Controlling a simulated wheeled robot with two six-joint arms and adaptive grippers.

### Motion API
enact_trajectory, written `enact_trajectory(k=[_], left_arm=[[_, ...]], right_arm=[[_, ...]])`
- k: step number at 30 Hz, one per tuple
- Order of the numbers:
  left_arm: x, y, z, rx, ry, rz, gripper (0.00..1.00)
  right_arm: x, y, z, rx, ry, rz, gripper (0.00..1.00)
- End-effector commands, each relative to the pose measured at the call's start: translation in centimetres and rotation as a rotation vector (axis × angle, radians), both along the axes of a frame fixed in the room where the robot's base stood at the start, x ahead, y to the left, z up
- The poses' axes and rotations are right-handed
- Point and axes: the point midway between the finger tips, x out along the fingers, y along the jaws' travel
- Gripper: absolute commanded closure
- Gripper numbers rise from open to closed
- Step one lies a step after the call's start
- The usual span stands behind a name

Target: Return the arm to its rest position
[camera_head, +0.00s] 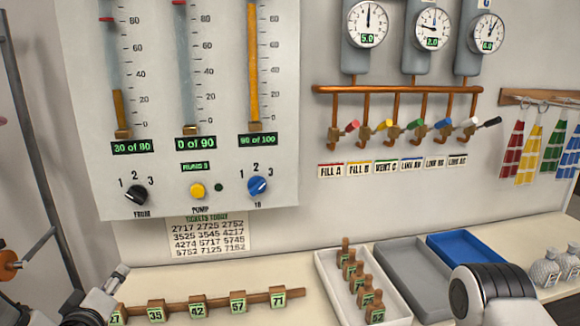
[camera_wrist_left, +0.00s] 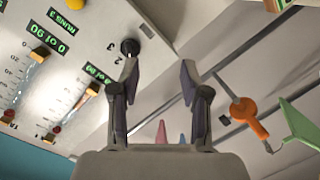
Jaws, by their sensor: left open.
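My left gripper (camera_head: 104,296) is at the lower left of the head view, at the left end of the wooden strip with numbered tags. In the left wrist view its two dark fingers (camera_wrist_left: 158,78) stand apart with nothing between them. The panel (camera_wrist_left: 70,50) with gauges lies at the left of that view, beyond the fingers. One finger overlaps the panel's edge by a black knob in the picture; I see no clear contact. A dark ribbed link of my other arm shows at the lower right of the head view, and its gripper is out of view.
The wall panel (camera_head: 225,90) carries columns and knobs. Copper pipes (camera_head: 400,89) with coloured valves hang to its right. The counter holds the tag strip (camera_head: 218,304), a white tray (camera_head: 328,275) of tags, a grey tray (camera_head: 405,265) and a blue tray (camera_head: 465,250). An orange part (camera_wrist_left: 248,113) shows near the right finger.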

Motion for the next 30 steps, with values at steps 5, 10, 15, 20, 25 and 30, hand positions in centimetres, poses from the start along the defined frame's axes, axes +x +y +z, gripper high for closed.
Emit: enact_trajectory(k=[5, 10, 15, 20, 25, 30], left_arm=[[-1.1, -1.8, -6.5, 0.054, 0.15, -0.049, 0.54], [-3.8, -4.3, -14.6, 0.113, 0.363, -0.133, 0.54], [-11.2, -8.1, -25.8, 0.204, 0.717, -0.305, 0.54], [-21.8, -11.2, -33.9, 0.296, 1.094, -0.533, 0.54], [-28.9, -12.1, -35.7, 0.368, 1.371, -0.759, 0.54], [-29.8, -12.1, -35.7, 0.389, 1.408, -0.816, 0.54]], right_arm=[[0.0, 0.0, 0.0, 0.0, 0.001, 0.0, 1.0], [0.0, 0.0, 0.0, 0.0, 0.001, 0.0, 1.0], [0.0, 0.0, 0.0, 0.0, 0.001, 0.0, 1.0], [0.0, 0.0, 0.0, 0.0, 0.001, 0.0, 1.0], [0.0, 0.0, 0.0, 0.0, 0.001, 0.0, 1.0], [0.0, 0.0, 0.0, 0.0, 0.001, 0.0, 1.0]])
